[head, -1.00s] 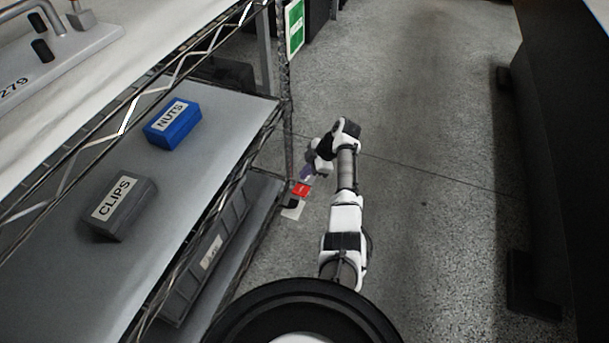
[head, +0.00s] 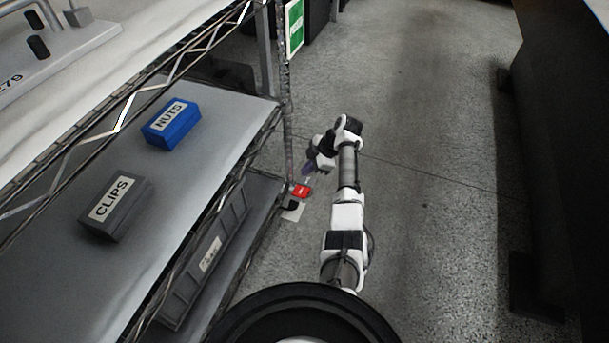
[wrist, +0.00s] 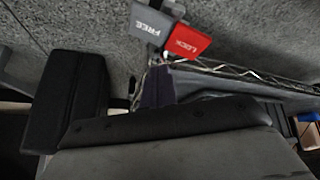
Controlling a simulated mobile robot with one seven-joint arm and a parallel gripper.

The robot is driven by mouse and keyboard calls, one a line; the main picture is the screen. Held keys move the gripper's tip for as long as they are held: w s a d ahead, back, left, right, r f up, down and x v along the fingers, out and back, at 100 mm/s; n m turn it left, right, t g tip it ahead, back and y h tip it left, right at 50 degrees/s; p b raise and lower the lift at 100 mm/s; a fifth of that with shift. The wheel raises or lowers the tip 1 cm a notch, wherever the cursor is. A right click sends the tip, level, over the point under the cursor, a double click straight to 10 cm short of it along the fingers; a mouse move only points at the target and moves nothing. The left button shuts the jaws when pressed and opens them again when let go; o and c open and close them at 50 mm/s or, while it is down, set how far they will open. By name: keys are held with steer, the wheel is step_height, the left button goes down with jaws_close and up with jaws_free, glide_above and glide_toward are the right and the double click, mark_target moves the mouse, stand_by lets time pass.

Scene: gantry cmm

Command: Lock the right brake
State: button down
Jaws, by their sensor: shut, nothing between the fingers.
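The brake at the foot of the shelf's near right post has a red tab marked LOCK (wrist: 190,42) and a grey tab marked FREE (wrist: 152,28), side by side in the wrist view. In the head view the red tab (head: 302,191) sits low beside the shelf, with a dark wheel partly showing below it. My gripper (head: 307,171) is shut and empty, just above and beyond the red tab in that picture. In the wrist view its dark purple fingers (wrist: 157,86) show below the tabs. I see no clear contact; the exact gap cannot be told.
Open floor (head: 430,150) lies right of my arm, up to a dark block (head: 565,150).

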mark_target(299, 192)
steer(key=shift+g+y, duration=0.3)
steer(key=shift+g, duration=0.3)
steer(key=s+f+p, duration=0.1)
steer(key=s+a+f+p, duration=0.1)
steer(key=s+f+p, duration=0.1)
steer(key=s+a+f+p, duration=0.1)
steer(key=f, duration=0.1)
steer(key=shift+s+f, duration=0.2)
steer(key=shift+s, duration=0.1)
steer(key=shift+w+d+r+p, duration=0.1)
steer(key=shift+r+p, duration=1.6)
steer(key=shift+r, duration=0.5)
steer(key=shift+r, duration=0.1)
